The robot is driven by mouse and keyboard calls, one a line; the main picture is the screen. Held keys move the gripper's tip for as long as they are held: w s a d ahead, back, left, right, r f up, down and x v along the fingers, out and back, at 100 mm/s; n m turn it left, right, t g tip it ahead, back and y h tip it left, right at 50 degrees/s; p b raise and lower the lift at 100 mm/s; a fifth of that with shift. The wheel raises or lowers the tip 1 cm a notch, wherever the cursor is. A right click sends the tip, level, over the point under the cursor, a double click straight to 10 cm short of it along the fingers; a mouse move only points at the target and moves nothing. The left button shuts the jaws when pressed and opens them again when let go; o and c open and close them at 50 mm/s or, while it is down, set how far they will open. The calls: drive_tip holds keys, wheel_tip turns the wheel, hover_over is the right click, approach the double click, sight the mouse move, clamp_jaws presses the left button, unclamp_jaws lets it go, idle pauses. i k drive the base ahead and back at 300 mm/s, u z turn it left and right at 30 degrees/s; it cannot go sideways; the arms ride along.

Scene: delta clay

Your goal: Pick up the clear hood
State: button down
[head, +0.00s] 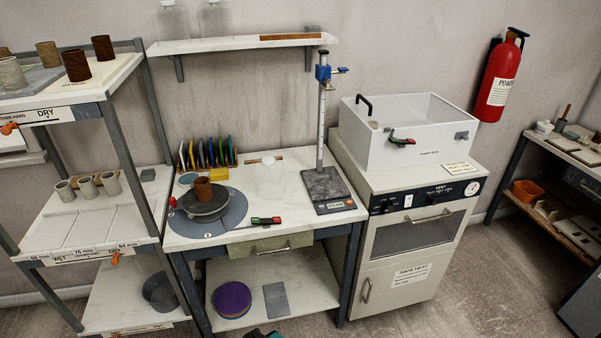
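A clear, see-through cylinder-like piece (269,178), which looks like the clear hood, stands upright on the white worktable (290,222). It is right of the turntable and left of the grey scale; its outline is faint. Only a small dark piece with teal and red bits (262,333) shows at the bottom edge, cut off by the frame. It may be part of my gripper, well in front of and below the hood. Its fingers cannot be made out, and it is apart from the hood.
A brown cup (203,189) stands on the dark turntable (205,204). A scale with a tall post (321,120) is close right of the hood. A rack of coloured discs (207,153) stands behind. A red-and-green-ended tool (254,223) lies in front. A wall shelf (240,43) overhangs.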

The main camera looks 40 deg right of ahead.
sight(269, 172)
drive_tip(key=z, duration=0.7)
drive_tip(key=k, duration=0.95)
drive_tip(key=u, duration=0.05)
drive_tip(key=i, duration=0.8)
drive_tip(key=z, duration=0.05)
